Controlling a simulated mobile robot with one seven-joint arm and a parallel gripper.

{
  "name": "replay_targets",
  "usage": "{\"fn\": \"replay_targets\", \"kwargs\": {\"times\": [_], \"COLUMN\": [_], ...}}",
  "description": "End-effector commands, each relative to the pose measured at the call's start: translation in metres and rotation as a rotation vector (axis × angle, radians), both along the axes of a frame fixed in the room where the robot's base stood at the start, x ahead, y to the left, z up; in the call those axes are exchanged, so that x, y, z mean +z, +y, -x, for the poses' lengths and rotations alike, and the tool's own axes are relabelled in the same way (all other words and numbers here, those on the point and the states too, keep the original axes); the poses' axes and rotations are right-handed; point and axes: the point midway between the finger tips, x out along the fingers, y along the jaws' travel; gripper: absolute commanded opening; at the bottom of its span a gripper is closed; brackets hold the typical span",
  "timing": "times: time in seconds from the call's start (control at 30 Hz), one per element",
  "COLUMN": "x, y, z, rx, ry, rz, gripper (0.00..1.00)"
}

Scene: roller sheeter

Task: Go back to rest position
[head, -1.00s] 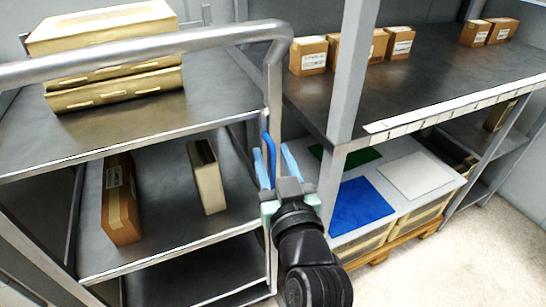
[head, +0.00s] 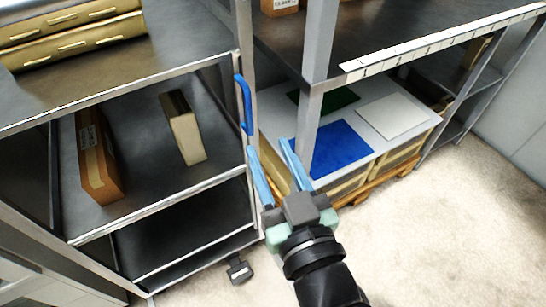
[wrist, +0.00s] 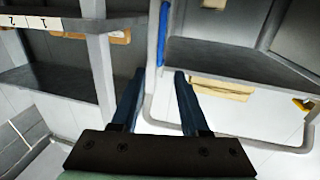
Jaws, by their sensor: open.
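My gripper (head: 268,160) is open and empty. In the head view it is in front of the gap between the metal cart on the left and the shelf rack on the right. Its two blue fingers stand apart, and a blue handle (head: 243,104) on the cart's post is just beyond and left of them. In the wrist view both dark fingers (wrist: 158,88) show with nothing between them, and the blue handle also shows (wrist: 163,35) above.
The cart's middle shelf (head: 140,130) holds a brown box (head: 97,160) and a tan box (head: 183,128). Right of my gripper, a pallet of crates carries blue (head: 333,148), green (head: 325,97) and white (head: 391,117) sheets. The floor (head: 440,220) at the front right is clear.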

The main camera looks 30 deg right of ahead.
Motion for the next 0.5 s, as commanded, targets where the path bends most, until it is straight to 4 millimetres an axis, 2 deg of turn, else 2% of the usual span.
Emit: {"fn": "replay_targets", "kwargs": {"times": [0.5], "x": [0.0004], "y": [0.0009], "z": [0.0056], "rx": [0.0], "ry": [0.0], "rz": [0.0], "gripper": [0.45]}}
